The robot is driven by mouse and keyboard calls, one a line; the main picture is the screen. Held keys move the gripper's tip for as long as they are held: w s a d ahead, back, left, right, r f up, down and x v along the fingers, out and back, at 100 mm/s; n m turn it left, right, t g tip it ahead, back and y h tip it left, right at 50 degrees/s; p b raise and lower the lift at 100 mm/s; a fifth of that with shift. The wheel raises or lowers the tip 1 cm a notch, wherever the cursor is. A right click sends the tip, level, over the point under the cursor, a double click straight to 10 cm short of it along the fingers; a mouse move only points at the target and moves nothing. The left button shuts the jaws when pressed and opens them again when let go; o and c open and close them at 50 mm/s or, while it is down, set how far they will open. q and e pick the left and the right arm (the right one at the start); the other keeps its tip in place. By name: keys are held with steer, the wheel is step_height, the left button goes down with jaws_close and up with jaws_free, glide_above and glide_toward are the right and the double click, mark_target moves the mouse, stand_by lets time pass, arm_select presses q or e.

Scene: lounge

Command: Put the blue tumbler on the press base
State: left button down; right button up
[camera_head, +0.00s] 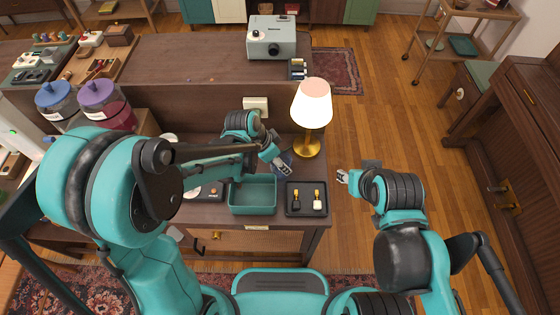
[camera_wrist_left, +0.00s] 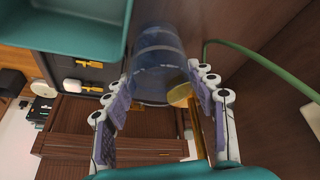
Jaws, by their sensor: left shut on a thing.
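The blue tumbler (camera_wrist_left: 157,50) is a clear, bluish see-through cup between the finger pads of my left gripper (camera_wrist_left: 162,90) in the left wrist view. My left gripper is shut on it. In the head view my left gripper (camera_head: 284,166) is over the cabinet top, between the teal bin and the lamp, and the tumbler is mostly hidden by the fingers. I cannot make out which thing is the press base. My right gripper (camera_head: 343,177) hangs over the floor right of the cabinet; its opening is too small to judge.
A lit lamp (camera_head: 312,105) with a gold base stands just right of the left gripper. A teal bin (camera_head: 252,210) and a black tray (camera_head: 292,210) with two small gold-topped items are in front. Lidded jars (camera_head: 103,104) stand left. A projector (camera_head: 272,38) stands behind.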

arm_select(q)
steer(key=shift+s, duration=0.1)
steer(key=shift+f, duration=0.1)
steer(key=c, duration=0.5)
jaws_free()
steer(key=shift+c, duration=0.2)
